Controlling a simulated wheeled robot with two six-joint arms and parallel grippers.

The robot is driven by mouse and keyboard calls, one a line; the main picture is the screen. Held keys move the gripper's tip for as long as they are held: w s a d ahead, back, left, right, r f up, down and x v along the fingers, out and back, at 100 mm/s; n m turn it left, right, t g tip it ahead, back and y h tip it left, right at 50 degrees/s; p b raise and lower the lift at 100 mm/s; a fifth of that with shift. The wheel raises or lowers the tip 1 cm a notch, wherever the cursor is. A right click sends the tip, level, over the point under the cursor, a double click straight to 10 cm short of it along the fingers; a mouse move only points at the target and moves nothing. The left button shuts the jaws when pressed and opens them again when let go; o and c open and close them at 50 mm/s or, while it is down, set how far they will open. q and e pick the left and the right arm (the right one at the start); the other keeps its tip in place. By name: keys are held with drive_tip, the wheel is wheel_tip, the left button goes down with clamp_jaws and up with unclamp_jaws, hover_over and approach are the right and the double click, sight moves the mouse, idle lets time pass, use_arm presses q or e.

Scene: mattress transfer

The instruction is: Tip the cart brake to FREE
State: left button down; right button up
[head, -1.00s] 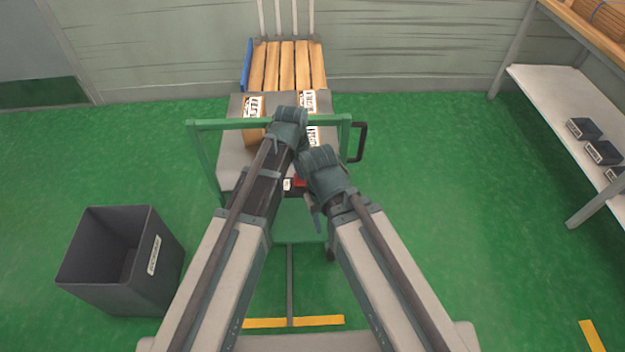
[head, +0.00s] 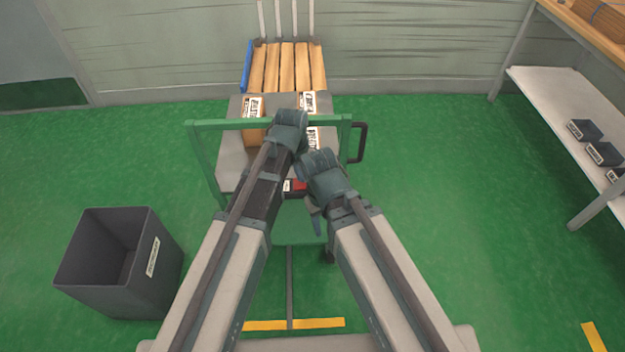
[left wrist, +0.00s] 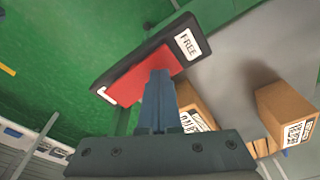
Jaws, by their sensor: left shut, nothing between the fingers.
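The cart brake (left wrist: 140,72) is a dark bar with a red rocker face and a white FREE label (left wrist: 188,44) at its upper right end. A second white label is partly seen at its lower left end. In the head view the brake (head: 300,186) shows as a small red patch between my arms. My left gripper (left wrist: 158,78) is shut and empty, its tips over the red face in the left wrist view; contact cannot be told. In the head view its fingertips are mostly hidden. My right arm's wrist (head: 325,172) is beside it; its finger state is unclear.
The green-framed cart (head: 205,160) carries labelled cartons (head: 253,135) on a grey deck. A slatted wooden pallet or bed (head: 287,68) stands behind. A dark bin (head: 120,285) stands at left, a shelf (head: 545,95) at right.

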use_arm(q)
wheel_tip(320, 180, up, 7)
drive_tip(key=p, duration=0.6)
drive_tip(key=shift+f, duration=0.15)
drive_tip(key=s+a+r+n+g+y+p, duration=0.1)
drive_tip(key=s+a+r+p, duration=0.2)
drive_tip(key=s, duration=0.5)
drive_tip(key=s+a+r+n+y+p, duration=0.1)
drive_tip(key=s+a+r+p, duration=0.2)
drive_tip(key=s, duration=0.5)
drive_tip(key=shift+s+r+g+p, duration=0.2)
drive_tip(key=shift+s+g+p, duration=0.1)
drive_tip(key=shift+g+p, duration=0.15)
drive_tip(key=shift+w, duration=0.1)
